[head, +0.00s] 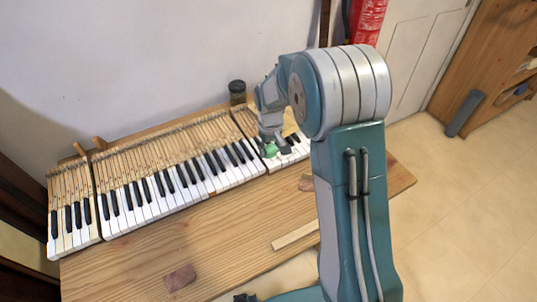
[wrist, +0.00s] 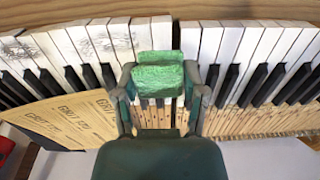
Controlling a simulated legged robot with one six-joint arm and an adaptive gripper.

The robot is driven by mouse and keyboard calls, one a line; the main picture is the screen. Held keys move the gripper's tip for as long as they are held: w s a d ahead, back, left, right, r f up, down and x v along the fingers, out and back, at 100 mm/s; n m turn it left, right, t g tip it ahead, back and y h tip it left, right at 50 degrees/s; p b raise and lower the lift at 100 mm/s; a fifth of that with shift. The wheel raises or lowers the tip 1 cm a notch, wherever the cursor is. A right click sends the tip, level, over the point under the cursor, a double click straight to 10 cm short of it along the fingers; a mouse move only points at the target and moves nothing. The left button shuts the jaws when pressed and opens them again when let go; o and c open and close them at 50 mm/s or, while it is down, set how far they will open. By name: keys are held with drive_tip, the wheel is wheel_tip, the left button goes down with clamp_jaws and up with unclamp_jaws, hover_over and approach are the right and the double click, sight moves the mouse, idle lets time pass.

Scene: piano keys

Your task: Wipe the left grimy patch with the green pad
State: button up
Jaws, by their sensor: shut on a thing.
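My gripper (head: 271,148) is over the right part of the piano keys (head: 170,190) in the head view. It is shut on the green pad (wrist: 158,78), a small block between the two fingers in the wrist view. The pad also shows in the head view (head: 269,151). I cannot tell whether it touches the keys. In the wrist view, a dark grimy patch (wrist: 14,46) marks white keys at the far left. A second, fainter grimy patch (wrist: 104,40) lies on white keys nearer the pad. Neither patch is clear in the head view.
A sandpaper sheet (wrist: 60,120) lies over the keys' back part. A dark jar (head: 237,92) stands behind the keyboard. The wooden bench (head: 225,225) holds a stick (head: 295,236) and wooden blocks (head: 180,277) in front of the keys. Some bench in front is clear.

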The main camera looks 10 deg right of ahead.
sight(269, 148)
drive_tip(key=shift+r, duration=0.85)
drive_tip(key=shift+a+r, duration=0.25)
drive_tip(key=shift+r, duration=0.9)
drive_tip(key=shift+d, duration=0.15)
drive_tip(key=shift+s, duration=0.1)
